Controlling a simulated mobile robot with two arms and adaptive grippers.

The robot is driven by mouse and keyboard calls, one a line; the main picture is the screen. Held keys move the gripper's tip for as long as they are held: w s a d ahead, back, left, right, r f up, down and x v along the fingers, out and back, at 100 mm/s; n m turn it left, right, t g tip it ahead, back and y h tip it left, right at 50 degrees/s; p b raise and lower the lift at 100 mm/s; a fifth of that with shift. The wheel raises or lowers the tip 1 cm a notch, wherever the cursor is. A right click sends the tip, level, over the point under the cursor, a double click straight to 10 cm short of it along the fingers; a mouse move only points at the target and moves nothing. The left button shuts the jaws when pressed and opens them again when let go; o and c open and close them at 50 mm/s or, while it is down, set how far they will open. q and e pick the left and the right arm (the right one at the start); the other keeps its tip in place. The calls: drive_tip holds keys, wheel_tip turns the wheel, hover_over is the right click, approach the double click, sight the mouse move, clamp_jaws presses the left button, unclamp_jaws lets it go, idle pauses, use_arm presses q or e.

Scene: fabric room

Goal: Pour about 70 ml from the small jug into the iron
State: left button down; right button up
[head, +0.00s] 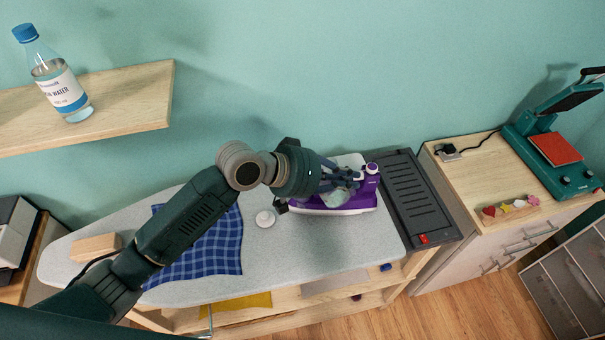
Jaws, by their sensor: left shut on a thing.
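A purple and white iron (358,202) is at the right end of the grey ironing board (330,254). My left gripper (345,183) reaches over the iron from the left. It is shut on a small, pale, see-through thing, which looks like the small jug (341,197). The fingers and the arm partly hide the jug. I cannot make out its tilt, its liquid level or whether anything flows from it. My right gripper is not in view.
A blue checked cloth (214,247), a wooden block (96,246) and a small white round thing (265,218) lie on the board. A dark slotted tray (418,205) adjoins its right end. A water bottle (57,84) stands on the wall shelf (135,91). A heat press (552,145) stands on the right cabinet.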

use_arm(q)
drive_tip(key=shift+d, duration=0.1)
drive_tip(key=shift+s+d+f+p, duration=0.15)
drive_tip(key=shift+s+d+p, duration=0.1)
drive_tip(key=shift+p, duration=0.35)
drive_tip(key=s+d+f+m+t+y, duration=0.2)
drive_tip(key=d+f+m+y, duration=0.1)
drive_tip(key=f, duration=0.6)
drive_tip(key=shift+s+d+f+t+y, duration=0.15)
drive_tip(key=shift+s+d+t+y, duration=0.25)
drive_tip(key=shift+d+y, duration=0.5)
drive_tip(key=shift+a, duration=0.3)
